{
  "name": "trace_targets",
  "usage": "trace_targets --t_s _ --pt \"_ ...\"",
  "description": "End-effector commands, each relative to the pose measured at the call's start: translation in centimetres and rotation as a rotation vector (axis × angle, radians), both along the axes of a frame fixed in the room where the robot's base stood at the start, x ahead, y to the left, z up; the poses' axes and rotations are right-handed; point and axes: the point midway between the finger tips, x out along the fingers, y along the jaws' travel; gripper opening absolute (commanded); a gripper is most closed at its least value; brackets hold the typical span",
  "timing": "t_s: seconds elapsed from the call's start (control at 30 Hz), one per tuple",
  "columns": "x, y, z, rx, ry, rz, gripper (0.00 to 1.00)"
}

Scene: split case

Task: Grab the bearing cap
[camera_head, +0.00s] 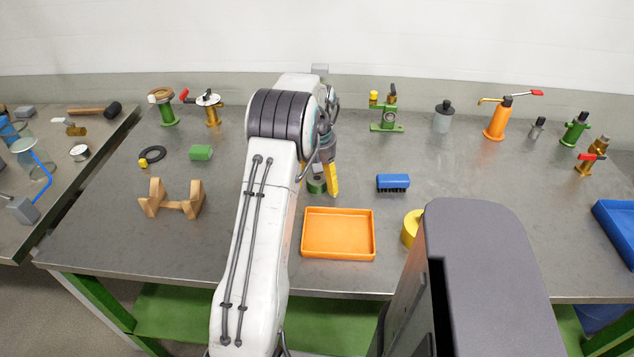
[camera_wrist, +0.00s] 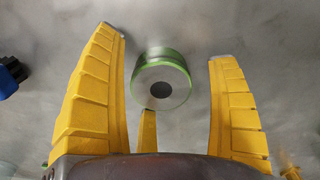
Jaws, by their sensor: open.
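A short round part with a green side, a grey top face and a dark round centre, which I take to be the bearing cap, stands on the grey bench. It shows in the wrist view (camera_wrist: 161,80) and, partly hidden by my arm and fingers, in the head view (camera_head: 317,186). My gripper (camera_wrist: 166,45) is open, with its yellow fingers on both sides of the part and visible gaps to each. A third yellow finger shows below the part in the wrist view. In the head view my gripper (camera_head: 316,190) points down at the part.
An orange tray (camera_head: 338,233) lies just in front of the part. A blue brush (camera_head: 393,182) is to its right, and a yellow round thing (camera_head: 411,228) beyond the tray. A wooden cradle (camera_head: 172,199) and green block (camera_head: 201,152) are left. Several tools line the back.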

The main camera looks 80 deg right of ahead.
Motion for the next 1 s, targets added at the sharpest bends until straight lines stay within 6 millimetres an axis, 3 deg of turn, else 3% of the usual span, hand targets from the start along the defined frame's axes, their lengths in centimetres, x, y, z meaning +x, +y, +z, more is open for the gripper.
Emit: trace_targets --t_s 0.07,0.8,1.0 --pt "0.00 0.00 0.01 0.000 0.000 0.000 0.82" --pt "0.00 0.01 0.03 0.001 0.000 0.000 0.15" --pt "-0.01 -0.02 0.08 -0.001 0.000 0.000 0.14"
